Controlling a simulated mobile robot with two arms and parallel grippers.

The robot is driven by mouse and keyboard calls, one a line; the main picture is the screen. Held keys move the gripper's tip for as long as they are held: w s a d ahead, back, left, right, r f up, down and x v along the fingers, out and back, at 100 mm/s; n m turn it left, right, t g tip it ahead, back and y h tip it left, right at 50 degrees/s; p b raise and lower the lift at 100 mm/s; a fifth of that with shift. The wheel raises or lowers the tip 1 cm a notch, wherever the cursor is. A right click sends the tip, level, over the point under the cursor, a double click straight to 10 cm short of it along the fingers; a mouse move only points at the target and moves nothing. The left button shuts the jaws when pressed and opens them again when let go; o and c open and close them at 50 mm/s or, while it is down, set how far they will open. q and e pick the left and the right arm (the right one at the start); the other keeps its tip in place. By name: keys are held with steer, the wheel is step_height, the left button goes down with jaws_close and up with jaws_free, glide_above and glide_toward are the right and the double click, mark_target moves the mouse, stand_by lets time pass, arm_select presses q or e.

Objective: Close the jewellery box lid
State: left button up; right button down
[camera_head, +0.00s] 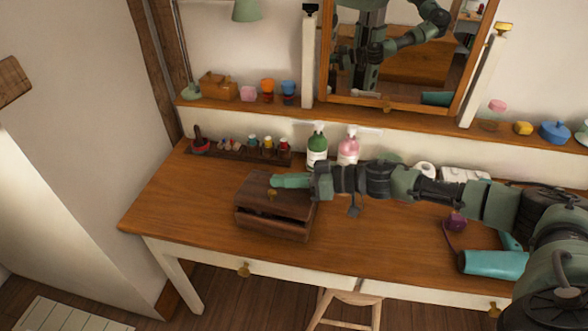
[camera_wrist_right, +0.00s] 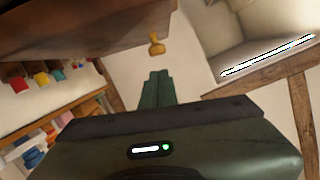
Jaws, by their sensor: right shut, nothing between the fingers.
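The brown wooden jewellery box (camera_head: 272,232) stands on the left part of the dressing table. Its lid (camera_head: 251,191) is low over the base, with a dark gap along the front, so it looks slightly ajar. A small brass clasp (camera_head: 271,195) is on the lid's front. My right gripper (camera_head: 274,181) is shut and empty, at the lid's top; I cannot tell whether it touches. In the right wrist view, the shut fingers (camera_wrist_right: 157,78) point towards the brass clasp (camera_wrist_right: 156,46) and the dark wood of the lid (camera_wrist_right: 80,32). My left gripper is not in view.
The wooden table (camera_head: 180,205) is bare left of the box. Behind stand a rack of small bottles (camera_head: 240,151), a green bottle (camera_head: 317,147) and a pink bottle (camera_head: 348,146). A teal hairdryer (camera_head: 492,263) lies at the right. A stool (camera_head: 345,302) is in front.

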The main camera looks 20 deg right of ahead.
mark_target(281, 204)
steer(key=shift+s+a+f, duration=0.1)
steer(key=shift+s+f, duration=0.1)
steer(key=shift+f, duration=0.45)
steer(key=shift+s+a+f+n+p, duration=0.3)
steer(key=shift+s+f+p, duration=0.1)
steer(key=shift+f, duration=0.1)
steer(key=shift+s+a+f+n+p, duration=0.2)
steer(key=shift+s+a+f+p, duration=0.1)
steer(key=shift+s+f+p, duration=0.15)
steer(key=shift+f, duration=0.3)
